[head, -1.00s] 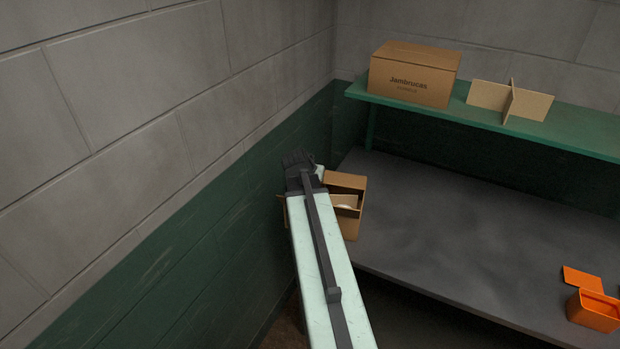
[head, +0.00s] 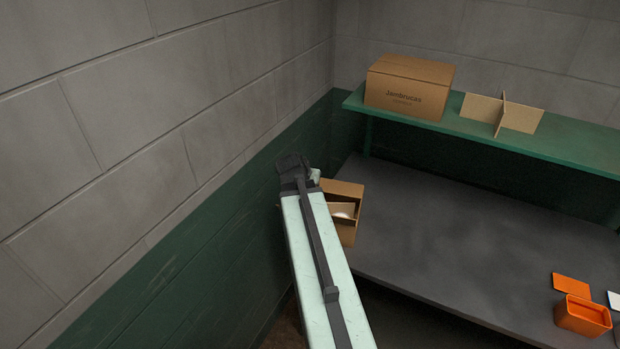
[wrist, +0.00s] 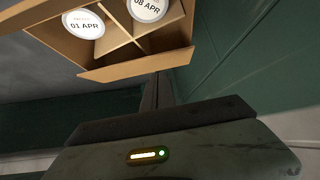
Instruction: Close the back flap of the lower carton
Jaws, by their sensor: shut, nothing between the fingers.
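The lower carton (head: 347,232) is a small open brown box at the left end of the grey surface, partly hidden behind my arm in the head view. In the wrist view the carton (wrist: 185,38) shows open, with a cross divider and round white lids marked "01 APR" and "08 APR". One flap (wrist: 135,67) sticks outward along its edge nearest my gripper; I cannot tell which flap is the back one. My gripper (wrist: 158,82) is shut and empty, its dark fingers just below that flap. Whether they touch it is unclear. In the head view my arm hides the fingertips.
A closed carton (head: 405,95) marked "Jambrucas" and a cardboard divider (head: 502,112) stand on the green shelf (head: 470,133) above. An open orange box (head: 582,318) is at the right. The wall (head: 190,270) is close on the left. The middle of the grey surface (head: 460,250) is clear.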

